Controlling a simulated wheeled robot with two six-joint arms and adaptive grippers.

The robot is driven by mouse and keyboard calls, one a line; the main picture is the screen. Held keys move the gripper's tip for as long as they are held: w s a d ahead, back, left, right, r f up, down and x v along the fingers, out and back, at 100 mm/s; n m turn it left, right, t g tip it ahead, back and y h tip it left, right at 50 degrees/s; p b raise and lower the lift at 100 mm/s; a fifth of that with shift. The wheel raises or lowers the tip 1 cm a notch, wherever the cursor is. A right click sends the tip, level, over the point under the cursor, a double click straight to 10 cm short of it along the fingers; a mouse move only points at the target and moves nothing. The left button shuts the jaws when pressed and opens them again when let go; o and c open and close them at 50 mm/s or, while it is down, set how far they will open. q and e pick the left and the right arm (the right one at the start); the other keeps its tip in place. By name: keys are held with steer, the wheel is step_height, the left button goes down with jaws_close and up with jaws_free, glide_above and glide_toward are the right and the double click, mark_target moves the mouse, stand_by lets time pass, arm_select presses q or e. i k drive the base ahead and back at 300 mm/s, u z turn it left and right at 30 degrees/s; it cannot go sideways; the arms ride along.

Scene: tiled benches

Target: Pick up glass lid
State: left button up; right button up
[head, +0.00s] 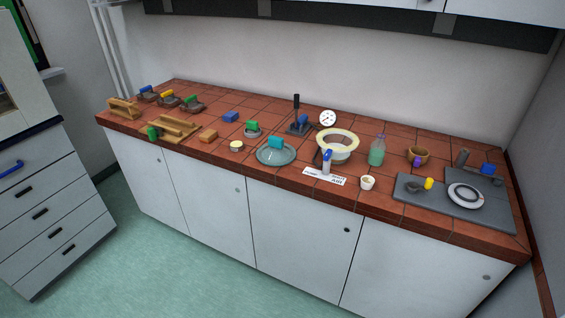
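A round, see-through lid (276,156) with a pale rim lies near the front edge of the tiled bench, a little left of the picture's middle. It looks like the glass lid. A teal block-like piece (276,142) shows at its top; I cannot tell whether it is the lid's knob or a separate thing on it. Neither of my grippers shows in the head view.
The red tiled bench (215,120) is crowded. A cream ring-topped pot (337,142) and a blue-handled item (326,160) stand right of the lid. A small round jar (236,146) stands left. A green bottle (377,150) and grey mat (490,212) are further right. The floor (180,270) in front is clear.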

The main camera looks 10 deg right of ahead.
mark_target(277, 153)
steer(key=z, duration=0.6)
steer(key=i, duration=0.55)
steer(key=z, duration=0.55)
